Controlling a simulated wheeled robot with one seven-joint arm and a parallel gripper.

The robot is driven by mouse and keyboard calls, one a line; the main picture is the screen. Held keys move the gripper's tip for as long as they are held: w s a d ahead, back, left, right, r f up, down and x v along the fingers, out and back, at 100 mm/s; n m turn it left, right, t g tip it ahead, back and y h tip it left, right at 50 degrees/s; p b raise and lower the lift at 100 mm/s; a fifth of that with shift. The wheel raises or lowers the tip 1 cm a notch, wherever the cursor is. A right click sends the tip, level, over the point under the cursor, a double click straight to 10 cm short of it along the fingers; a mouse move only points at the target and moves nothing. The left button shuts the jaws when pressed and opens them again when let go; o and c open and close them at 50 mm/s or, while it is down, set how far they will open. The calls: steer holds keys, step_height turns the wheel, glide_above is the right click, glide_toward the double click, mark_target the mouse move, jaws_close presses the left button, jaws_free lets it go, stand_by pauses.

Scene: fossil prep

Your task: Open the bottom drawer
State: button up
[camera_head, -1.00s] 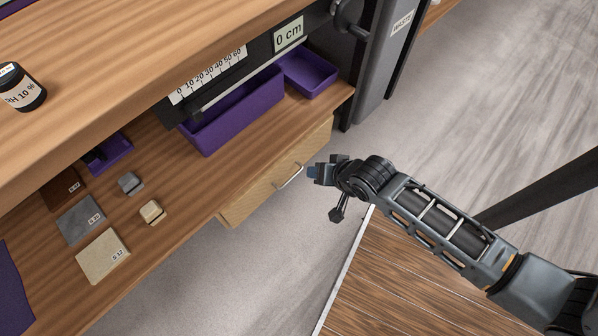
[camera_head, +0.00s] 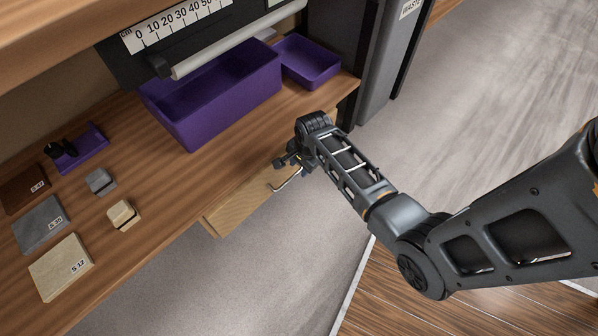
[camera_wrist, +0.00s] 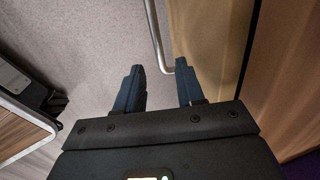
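A light wooden drawer front (camera_head: 238,203) sits under the bench top's front edge, with a thin metal bar handle (camera_head: 288,181). My gripper (camera_head: 287,161) is at the far end of this handle, partly hidden by my arm in the head view. In the wrist view, my gripper (camera_wrist: 159,66) is open, with dark blue fingers apart. The end of the metal handle (camera_wrist: 157,36) lies between and ahead of the fingertips, close to the right finger. The wooden front (camera_wrist: 205,40) is to the right. I cannot tell whether other drawers lie below.
On the bench (camera_head: 165,205) are a large purple bin (camera_head: 215,105), a smaller purple tray (camera_head: 306,65), and several sample tiles and blocks. A dark waste bin (camera_head: 385,70) stands right of the bench. Grey floor (camera_head: 270,270) in front is clear.

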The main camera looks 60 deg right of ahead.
steer(key=shift+w+d+f+b, duration=0.15)
steer(key=shift+f+b, duration=0.15)
steer(key=shift+f, duration=0.45)
steer(key=shift+w+a+f+b, duration=0.15)
steer(key=shift+f+b, duration=0.1)
steer(key=shift+f, duration=0.45)
steer(key=shift+d, duration=0.1)
steer(key=shift+c, duration=0.2)
jaws_close()
